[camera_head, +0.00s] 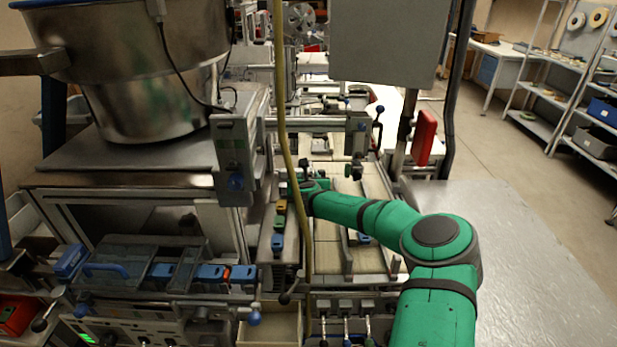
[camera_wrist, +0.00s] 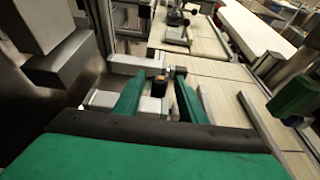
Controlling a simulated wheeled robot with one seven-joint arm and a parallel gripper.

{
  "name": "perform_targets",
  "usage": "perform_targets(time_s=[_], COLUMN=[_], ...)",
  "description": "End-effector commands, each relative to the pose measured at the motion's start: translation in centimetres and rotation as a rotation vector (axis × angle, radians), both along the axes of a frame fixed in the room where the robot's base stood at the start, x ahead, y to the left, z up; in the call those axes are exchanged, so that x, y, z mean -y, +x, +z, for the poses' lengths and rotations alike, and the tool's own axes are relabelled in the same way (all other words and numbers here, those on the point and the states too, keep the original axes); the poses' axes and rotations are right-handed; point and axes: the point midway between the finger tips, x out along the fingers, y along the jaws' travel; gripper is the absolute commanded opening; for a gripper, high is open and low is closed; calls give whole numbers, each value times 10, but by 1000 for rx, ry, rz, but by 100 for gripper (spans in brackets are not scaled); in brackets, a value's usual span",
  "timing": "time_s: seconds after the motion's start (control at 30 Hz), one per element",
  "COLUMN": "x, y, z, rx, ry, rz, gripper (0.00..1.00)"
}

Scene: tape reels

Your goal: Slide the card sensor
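My green arm reaches across to a narrow rail area left of the pale conveyor (camera_head: 350,193). My gripper (camera_wrist: 157,98) shows in the wrist view with two green fingers spread apart. A small dark upright piece with an orange-tan top (camera_wrist: 159,84) stands in the gap between them, with no clear contact. Behind it is a grey metal block (camera_wrist: 133,63). In the head view the fingertips are too small to make out. I cannot tell for certain which part is the card sensor.
Small coloured blocks, including a blue one (camera_head: 278,241), line the rail near my gripper. A large metal bowl (camera_head: 150,75) stands at left, and a grey panel (camera_head: 387,40) hangs above. A red box (camera_head: 425,138) is at right. A flat grey surface (camera_head: 535,265) at right is clear.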

Motion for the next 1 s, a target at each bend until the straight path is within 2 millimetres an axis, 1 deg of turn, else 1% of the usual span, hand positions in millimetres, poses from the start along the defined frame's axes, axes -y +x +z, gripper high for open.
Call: perform_targets(time_s=[0.1, 0.2, 0.57, 0.6, 0.67, 0.7, 0.73, 1.0], x=[0, 0, 0, 0, 0, 0, 0, 0], y=[9, 13, 15, 15, 15, 15, 15, 15], z=[-3, -5, -6, -6, -6, -6, -6, -7], rx=[0, 0, 0, 0, 0, 0, 1, 0], ry=[0, -1, -1, -1, -1, -1, -1, 0], rz=[0, 0, 1, 0, 0, 0, 0, 0], gripper=[38, 38, 38, 28, 14, 4, 0, 0])
